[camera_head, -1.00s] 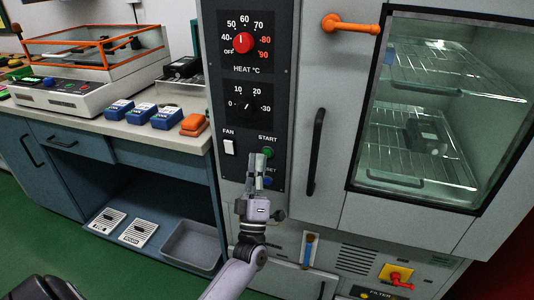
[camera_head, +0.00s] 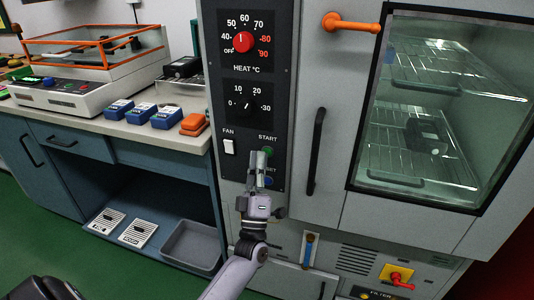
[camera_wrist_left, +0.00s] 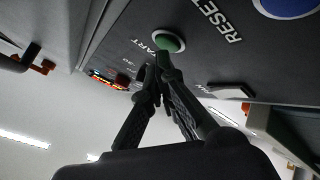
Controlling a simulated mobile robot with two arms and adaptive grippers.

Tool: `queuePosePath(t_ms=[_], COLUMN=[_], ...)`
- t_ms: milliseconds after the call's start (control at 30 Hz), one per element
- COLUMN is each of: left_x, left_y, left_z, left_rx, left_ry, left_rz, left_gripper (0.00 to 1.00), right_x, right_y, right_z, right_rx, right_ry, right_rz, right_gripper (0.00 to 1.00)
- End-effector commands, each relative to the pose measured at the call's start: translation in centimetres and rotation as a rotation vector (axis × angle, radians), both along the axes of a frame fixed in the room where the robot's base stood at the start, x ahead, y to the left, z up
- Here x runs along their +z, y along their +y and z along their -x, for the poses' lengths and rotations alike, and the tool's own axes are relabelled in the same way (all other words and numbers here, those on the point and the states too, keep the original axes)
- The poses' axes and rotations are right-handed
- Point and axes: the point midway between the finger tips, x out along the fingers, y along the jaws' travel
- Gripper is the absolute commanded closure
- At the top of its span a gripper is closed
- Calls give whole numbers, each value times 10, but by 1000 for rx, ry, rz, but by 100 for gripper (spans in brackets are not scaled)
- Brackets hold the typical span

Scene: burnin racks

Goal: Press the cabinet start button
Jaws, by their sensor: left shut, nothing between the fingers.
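The green start button (camera_head: 267,151) sits on the cabinet's dark control panel (camera_head: 240,185) under the label START. In the left wrist view the green button (camera_wrist_left: 169,42) shows just beyond my fingertips. My left gripper (camera_head: 258,156) is shut and empty, its tips pointing up in front of the panel beside the button and partly covering it. In the wrist view my left gripper (camera_wrist_left: 153,72) appears close to the button; I cannot tell whether it touches. The blue reset button (camera_head: 268,181) lies just below, and it also shows in the wrist view (camera_wrist_left: 290,4). My right gripper is not in view.
A white fan switch (camera_head: 229,147) and a red heat knob (camera_head: 243,42) share the panel. A black door handle (camera_head: 316,150) stands to the right, with the windowed door beyond. A counter (camera_head: 135,128) with blue and orange boxes is at left.

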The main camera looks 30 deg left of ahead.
Motion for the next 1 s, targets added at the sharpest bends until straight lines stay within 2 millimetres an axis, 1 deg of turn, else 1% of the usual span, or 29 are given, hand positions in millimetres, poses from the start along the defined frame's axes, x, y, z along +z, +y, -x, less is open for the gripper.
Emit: queuePosePath(t_ms=[433,1000], left_x=[0,0], left_y=[0,1], left_z=[-2,-5], left_rx=[0,0], left_ry=[0,0], left_rz=[0,0], left_gripper=[100,100], right_x=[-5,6], right_y=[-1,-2], right_z=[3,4], right_rx=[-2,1], right_ry=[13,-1], right_rz=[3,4], right_gripper=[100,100])
